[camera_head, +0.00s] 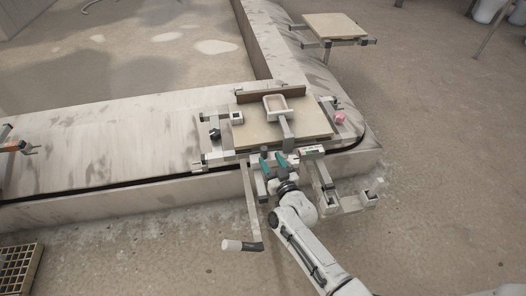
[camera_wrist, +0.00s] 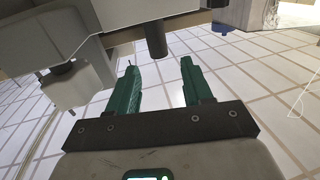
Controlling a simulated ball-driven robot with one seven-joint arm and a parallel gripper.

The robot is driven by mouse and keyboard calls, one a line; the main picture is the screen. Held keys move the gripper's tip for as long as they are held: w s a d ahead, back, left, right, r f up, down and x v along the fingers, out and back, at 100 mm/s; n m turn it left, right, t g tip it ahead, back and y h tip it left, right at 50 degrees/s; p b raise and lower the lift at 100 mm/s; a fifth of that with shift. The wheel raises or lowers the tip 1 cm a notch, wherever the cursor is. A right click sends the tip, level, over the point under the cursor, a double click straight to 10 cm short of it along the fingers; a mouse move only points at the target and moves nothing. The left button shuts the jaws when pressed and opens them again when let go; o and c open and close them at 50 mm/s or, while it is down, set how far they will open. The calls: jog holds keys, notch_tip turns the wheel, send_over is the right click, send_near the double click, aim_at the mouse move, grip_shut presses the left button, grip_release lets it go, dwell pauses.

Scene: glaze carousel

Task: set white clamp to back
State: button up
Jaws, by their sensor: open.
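A white open rectangular frame (camera_head: 269,106) on a grey lever (camera_head: 288,130) lies over the beige board (camera_head: 312,124) of the carousel fixture; it looks like the white clamp, though other white parts make this unsure. The frame points to the back of the board. My gripper (camera_head: 272,161) is at the fixture's front edge, in front of the lever, with teal fingers apart and nothing between them. In the wrist view my gripper (camera_wrist: 158,68) is open below a dark round peg (camera_wrist: 155,40). The peg hangs from a grey body (camera_wrist: 125,14), beyond the fingertips.
A crank with a white handle (camera_head: 234,245) hangs front left. A dark knob (camera_head: 215,134) and a pink knob (camera_head: 339,118) flank the board. A bracket (camera_head: 350,200) juts out front right. An off-white block (camera_wrist: 75,90) is close left in the wrist view.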

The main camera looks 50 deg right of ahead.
aim_at(265, 151)
jog(key=b+x, duration=0.2)
jog(key=x, duration=0.3)
jog(key=shift+w+d+f, duration=0.15)
jog(key=shift+w, duration=0.1)
jog(key=shift+w+d+b, duration=0.2)
jog(key=shift+w+b, duration=0.2)
jog(key=shift+w, duration=0.1)
jog(key=shift+c, duration=0.4)
grip_shut()
